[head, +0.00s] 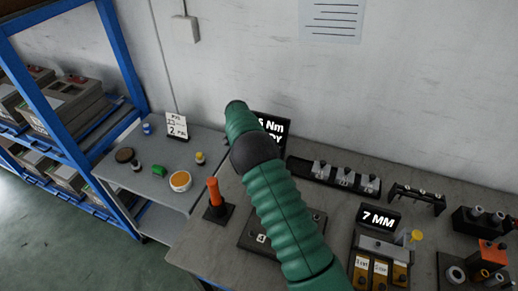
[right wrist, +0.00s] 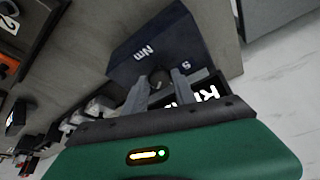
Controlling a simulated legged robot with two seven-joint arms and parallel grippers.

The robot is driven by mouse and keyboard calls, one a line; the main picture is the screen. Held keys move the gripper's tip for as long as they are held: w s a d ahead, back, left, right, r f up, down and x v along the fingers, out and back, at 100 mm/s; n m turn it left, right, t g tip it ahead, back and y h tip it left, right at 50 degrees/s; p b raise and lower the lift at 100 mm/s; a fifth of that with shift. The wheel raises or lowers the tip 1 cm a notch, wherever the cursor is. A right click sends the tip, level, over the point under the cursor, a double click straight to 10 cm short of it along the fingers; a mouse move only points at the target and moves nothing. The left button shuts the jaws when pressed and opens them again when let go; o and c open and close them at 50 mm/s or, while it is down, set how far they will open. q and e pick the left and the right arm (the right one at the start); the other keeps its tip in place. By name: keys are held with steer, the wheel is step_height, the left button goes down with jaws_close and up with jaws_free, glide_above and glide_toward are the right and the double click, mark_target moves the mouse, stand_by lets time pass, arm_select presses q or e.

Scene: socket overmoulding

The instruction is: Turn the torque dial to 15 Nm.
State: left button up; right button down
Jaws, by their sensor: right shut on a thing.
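In the right wrist view, the torque dial (right wrist: 160,77) is a small dark round knob against a dark blue box (right wrist: 143,44) with white "Nm" lettering and a digit-like mark. My right gripper (right wrist: 161,83) has its two grey fingers closed on the knob. A black display (head: 276,129) in the head view shows "Nm" after a 5 or 6, with "DY" below; my green right arm hides its left part, so the full number is unreadable. The arm also hides the dial and the right gripper there. My left gripper is not in view.
A screwdriver-like tool with an orange handle (head: 214,191) stands left of my arm. A rack of sockets (head: 335,177) and a "7 MM" sign (head: 379,218) are to the right. A grey side table (head: 135,182) holds small items; a blue shelf (head: 60,125) stands beyond.

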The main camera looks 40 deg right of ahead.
steer(key=shift+w+m, duration=0.15)
steer(key=shift+m, duration=0.45)
steer(key=shift+g, duration=0.3)
steer(key=c, duration=1.5)
jaws_free()
steer(key=o, duration=0.5)
steer(key=shift+d+f, duration=0.1)
steer(key=shift+f, duration=0.05)
steer(key=v, duration=1.6)
steer(key=shift+w+r+b, duration=0.15)
steer(key=shift+r+b, duration=0.15)
steer(key=shift+r, duration=0.1)
